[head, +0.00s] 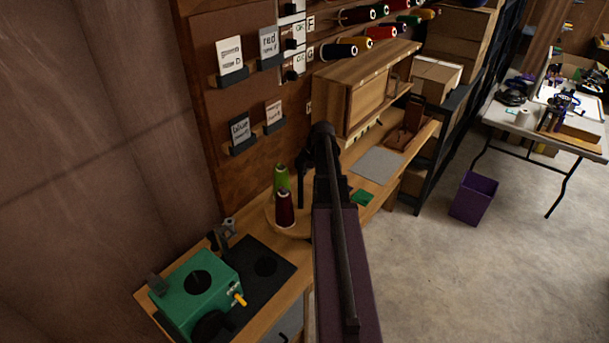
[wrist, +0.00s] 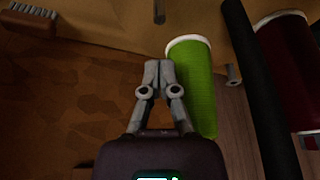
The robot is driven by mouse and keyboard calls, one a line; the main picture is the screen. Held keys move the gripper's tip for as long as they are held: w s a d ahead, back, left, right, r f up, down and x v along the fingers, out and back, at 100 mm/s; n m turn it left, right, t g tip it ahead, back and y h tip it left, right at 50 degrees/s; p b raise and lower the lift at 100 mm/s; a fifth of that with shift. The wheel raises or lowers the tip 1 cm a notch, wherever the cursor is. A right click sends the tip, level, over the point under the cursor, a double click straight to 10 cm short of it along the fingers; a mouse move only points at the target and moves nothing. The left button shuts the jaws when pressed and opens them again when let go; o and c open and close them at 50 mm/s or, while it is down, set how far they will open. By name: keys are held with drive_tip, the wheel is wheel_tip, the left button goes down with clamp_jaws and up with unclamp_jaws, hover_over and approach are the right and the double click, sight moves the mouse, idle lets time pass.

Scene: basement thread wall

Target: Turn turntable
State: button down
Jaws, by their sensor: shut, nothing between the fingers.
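The turntable is a round light-wood disc (head: 270,219) on the bench in the head view, partly hidden by my arm. A green spool (head: 281,180) and a dark red spool (head: 285,208) stand on it. In the wrist view my gripper (wrist: 158,66) is shut, with its grey fingertips together and empty. The green spool (wrist: 195,85) is just right of the fingers; I cannot tell whether they touch. The dark red spool (wrist: 288,70) is further right, beyond a black rod (wrist: 255,90). In the head view my arm hides much of the gripper.
A green machine (head: 195,290) and a black mat (head: 262,262) are at the near bench end. A wooden cabinet (head: 355,95) and a grey sheet (head: 377,165) lie beyond. Label cards hang on the left wall board. A brush (wrist: 28,20) shows in the wrist view.

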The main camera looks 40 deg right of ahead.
drive_tip(key=p+v, duration=0.7)
drive_tip(key=v, duration=0.1)
idle(0.4)
idle(0.6)
